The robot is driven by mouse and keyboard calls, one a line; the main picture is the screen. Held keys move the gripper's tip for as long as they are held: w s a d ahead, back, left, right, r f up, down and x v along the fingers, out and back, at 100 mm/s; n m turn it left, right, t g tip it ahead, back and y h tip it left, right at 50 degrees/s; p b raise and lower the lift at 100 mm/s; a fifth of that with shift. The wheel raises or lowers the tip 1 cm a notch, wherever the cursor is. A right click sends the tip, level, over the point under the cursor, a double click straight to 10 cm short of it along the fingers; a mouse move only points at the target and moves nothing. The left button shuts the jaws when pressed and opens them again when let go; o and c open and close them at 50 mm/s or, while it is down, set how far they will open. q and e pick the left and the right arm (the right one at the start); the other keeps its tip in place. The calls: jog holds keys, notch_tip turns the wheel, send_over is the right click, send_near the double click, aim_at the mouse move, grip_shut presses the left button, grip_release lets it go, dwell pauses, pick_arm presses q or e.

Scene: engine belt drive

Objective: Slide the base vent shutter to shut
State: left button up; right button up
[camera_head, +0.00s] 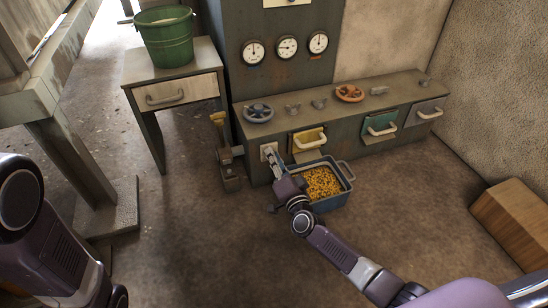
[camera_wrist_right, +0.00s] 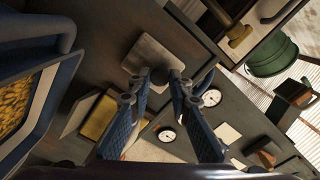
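The base vent shutter (camera_head: 266,148) looks like a small pale plate low on the front of the grey-green cabinet base, at its left end. In the right wrist view a square grey plate (camera_wrist_right: 155,62), which I take to be the shutter, lies just ahead of the fingertips. A small dark knob sits at its edge. My right gripper (camera_head: 271,156) reaches up to the plate and partly covers it. In the wrist view my right gripper (camera_wrist_right: 160,75) has its fingers apart, with nothing clearly held between them. Contact cannot be told. My left gripper is out of view.
A blue bin of yellow pieces (camera_head: 322,183) stands on the floor right beside my right gripper. A yellow-handled lever (camera_head: 220,135) stands to the left. Drawers with handles (camera_head: 380,126) line the base. A table with a green bucket (camera_head: 166,40) is at the left.

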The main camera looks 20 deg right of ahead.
jog(key=o, duration=0.4)
jog(key=shift+r, duration=0.25)
jog(key=shift+f, duration=0.1)
jog(key=s, duration=1.2)
jog(key=shift+d, duration=0.2)
